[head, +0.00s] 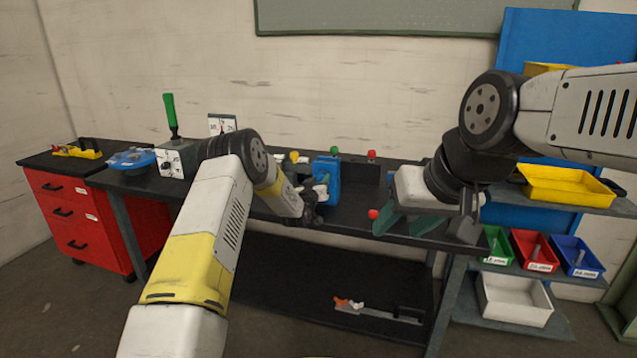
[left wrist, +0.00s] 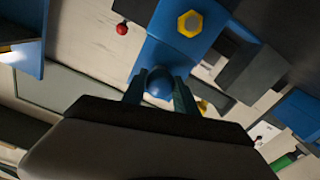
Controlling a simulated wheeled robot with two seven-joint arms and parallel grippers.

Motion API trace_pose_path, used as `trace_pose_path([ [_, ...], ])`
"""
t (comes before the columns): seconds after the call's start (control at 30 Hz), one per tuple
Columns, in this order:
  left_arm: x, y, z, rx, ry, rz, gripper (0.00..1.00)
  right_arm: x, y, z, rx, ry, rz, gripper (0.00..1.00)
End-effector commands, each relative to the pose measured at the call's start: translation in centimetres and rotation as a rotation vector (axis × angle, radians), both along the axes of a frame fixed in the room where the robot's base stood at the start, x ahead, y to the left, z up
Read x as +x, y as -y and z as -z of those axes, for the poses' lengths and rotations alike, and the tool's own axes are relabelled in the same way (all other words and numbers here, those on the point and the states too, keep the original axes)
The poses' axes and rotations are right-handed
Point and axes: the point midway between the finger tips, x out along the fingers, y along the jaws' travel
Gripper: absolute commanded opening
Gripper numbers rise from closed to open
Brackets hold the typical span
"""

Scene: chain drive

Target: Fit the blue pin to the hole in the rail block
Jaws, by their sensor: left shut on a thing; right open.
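My left gripper (head: 310,216) is low over the front of the bench, beside an upright blue block (head: 327,180). In the left wrist view its teal fingers (left wrist: 160,98) are shut on the blue pin, whose round blue head (left wrist: 159,83) shows between them. The pin's shaft is hidden. The blue block (left wrist: 168,52) with a yellow hexagonal part (left wrist: 190,23) lies just beyond. A dark block (head: 366,171) at the back may be the rail block; I cannot make out its hole. My right gripper (head: 405,228) is open near the bench's front right.
A red knob (head: 373,214) is by the right gripper's fingers. Yellow (head: 294,157), green (head: 334,150) and red (head: 371,154) knobs stand at the back. A green-handled box (head: 176,158) and a blue round item (head: 131,159) are at left. Bins (head: 535,251) are at right.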

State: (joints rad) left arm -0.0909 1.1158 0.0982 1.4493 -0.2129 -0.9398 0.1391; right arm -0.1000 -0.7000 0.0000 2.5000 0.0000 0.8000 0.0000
Motion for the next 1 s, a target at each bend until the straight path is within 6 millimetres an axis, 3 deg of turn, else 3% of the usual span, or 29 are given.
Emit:
trace_pose_path([
  [0.03, 0.1, 0.1, -0.1, -0.001, 0.002, 0.0, 0.37, 0.0, 0.0, 0.0, 0.0, 0.0, 0.0, 0.49],
  [0.17, 0.0, 0.0, -0.1, 0.0, 0.001, 0.001, 0.6, 0.0, 0.0, 0.0, 0.0, 0.0, 0.0, 0.49],
  [0.57, -0.6, -0.2, 0.2, 0.0, -0.004, 0.0, 0.6, 0.0, 0.0, 0.0, 0.0, 0.0, 0.0, 0.49],
  [1.0, -6.6, -2.2, 0.1, 0.0, -0.002, 0.001, 0.6, 0.0, 0.0, 0.0, 0.0, 0.0, 0.0, 0.49],
])
